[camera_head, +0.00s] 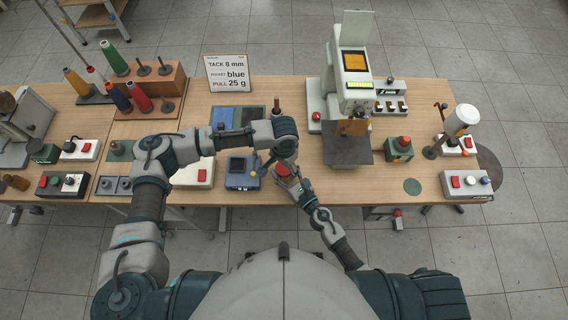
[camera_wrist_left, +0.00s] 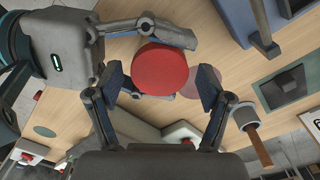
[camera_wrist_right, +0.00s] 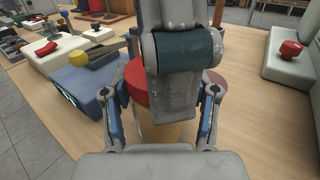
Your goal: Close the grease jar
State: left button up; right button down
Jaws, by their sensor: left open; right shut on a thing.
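The grease jar has a red lid (camera_wrist_left: 160,70) and a tan body (camera_wrist_right: 165,134). My right gripper (camera_wrist_right: 163,112) is shut on the jar body, and its fingers also show in the left wrist view. The lid is on top of the jar; I cannot tell whether it is fully seated. My left gripper (camera_wrist_left: 162,88) is open above the jar, with a finger on each side of the lid and gaps to both. In the head view, the red lid (camera_head: 284,170) is partly hidden by my arms. My left gripper hides part of the lid in the right wrist view.
A faint reddish disc (camera_wrist_left: 189,86) lies on the table beside the jar. A blue device with a yellow knob (camera_wrist_right: 78,57) stands close by on the left in the right wrist view. The press (camera_head: 349,95) stands to the right, with bare wood between.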

pick_arm(q)
jog(key=c, duration=1.2)
jog(key=m, duration=0.6)
jog(key=o, duration=1.3)
jog(key=shift+r, duration=2.3)
